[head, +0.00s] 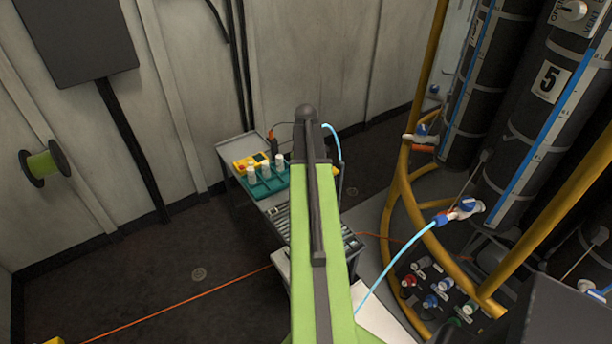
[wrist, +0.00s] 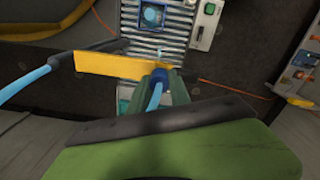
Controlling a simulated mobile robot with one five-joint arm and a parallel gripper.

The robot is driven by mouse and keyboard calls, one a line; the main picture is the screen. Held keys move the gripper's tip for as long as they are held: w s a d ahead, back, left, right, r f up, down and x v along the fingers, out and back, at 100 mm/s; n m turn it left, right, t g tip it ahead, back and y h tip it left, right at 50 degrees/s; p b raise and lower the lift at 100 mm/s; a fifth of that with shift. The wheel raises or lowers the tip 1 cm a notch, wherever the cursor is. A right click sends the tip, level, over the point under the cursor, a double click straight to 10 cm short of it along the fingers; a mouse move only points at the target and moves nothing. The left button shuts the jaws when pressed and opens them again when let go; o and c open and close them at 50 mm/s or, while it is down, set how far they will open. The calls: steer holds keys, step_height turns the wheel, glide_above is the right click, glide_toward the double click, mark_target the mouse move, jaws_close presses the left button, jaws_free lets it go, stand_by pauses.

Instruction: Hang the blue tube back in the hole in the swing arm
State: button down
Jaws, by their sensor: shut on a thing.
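My gripper (wrist: 164,88) is shut on the blue tube (wrist: 156,92), seen between its dark green fingers in the wrist view, with a darker blue end at the fingertips. A yellow bar (wrist: 108,65), apparently the swing arm, lies across that view right at the fingertips. I cannot tell whether the tube touches it, and its hole is not visible. More light blue tube (wrist: 28,82) curves off to the left. In the head view my arm hides the gripper; pale blue tube (head: 333,130) arcs beside the arm's far end, and another stretch (head: 395,262) runs to a blue-handled valve (head: 460,210).
A grey cart (head: 238,143) with a green rack (head: 268,186) and a yellow device stands beyond my arm. Black cylinders (head: 545,90) behind yellow curved rails (head: 392,195) fill the right side. An orange cable (head: 190,302) crosses the open floor at the left.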

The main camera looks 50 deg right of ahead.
steer(key=shift+f, duration=0.35)
steer(key=c, duration=1.1)
jaws_free()
steer(key=shift+r, duration=0.1)
steer(key=shift+o, duration=0.2)
steer(key=o, duration=0.5)
step_height(320, 180, up, 6)
steer(key=p, duration=0.6)
steer(key=shift+r, duration=0.1)
